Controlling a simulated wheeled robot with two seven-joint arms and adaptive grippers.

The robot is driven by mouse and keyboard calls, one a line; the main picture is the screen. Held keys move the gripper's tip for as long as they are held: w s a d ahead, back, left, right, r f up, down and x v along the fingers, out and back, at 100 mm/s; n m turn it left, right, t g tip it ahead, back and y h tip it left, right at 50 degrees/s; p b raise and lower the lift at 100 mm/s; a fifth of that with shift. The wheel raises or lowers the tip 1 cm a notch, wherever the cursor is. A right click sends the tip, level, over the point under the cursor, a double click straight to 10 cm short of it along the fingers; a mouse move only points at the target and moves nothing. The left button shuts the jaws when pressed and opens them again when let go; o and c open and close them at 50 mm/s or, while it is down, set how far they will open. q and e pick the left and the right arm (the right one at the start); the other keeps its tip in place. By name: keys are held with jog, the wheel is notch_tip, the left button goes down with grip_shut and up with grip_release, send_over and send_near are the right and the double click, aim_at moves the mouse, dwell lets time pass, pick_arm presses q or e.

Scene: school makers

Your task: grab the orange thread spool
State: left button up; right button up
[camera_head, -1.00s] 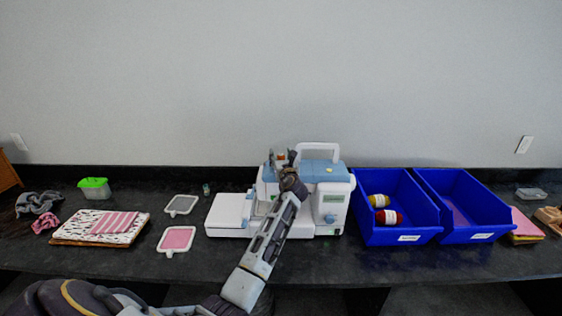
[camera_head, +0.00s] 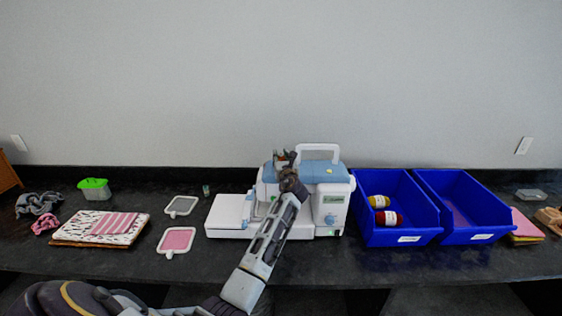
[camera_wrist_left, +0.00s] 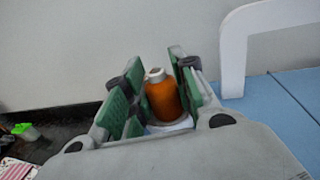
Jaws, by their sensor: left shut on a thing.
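The orange thread spool (camera_wrist_left: 163,97) stands upright between the green-padded fingers of my left gripper (camera_wrist_left: 160,95) in the left wrist view. The fingers are shut on it from both sides, and its pale top shows above the orange thread. A white base shows under the spool. In the head view my left gripper (camera_head: 285,160) is over the top left of the white and blue sewing machine (camera_head: 330,203), and the spool is mostly hidden there. My right gripper is not in view.
The machine's white handle (camera_head: 318,147) rises right of the gripper. Two blue bins (camera_head: 402,238) stand to the right, one holding a yellow spool (camera_head: 379,201) and a red spool (camera_head: 388,218).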

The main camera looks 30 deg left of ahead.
aim_at(281, 154)
pick_arm(q)
jog(key=shift+r, duration=5.05)
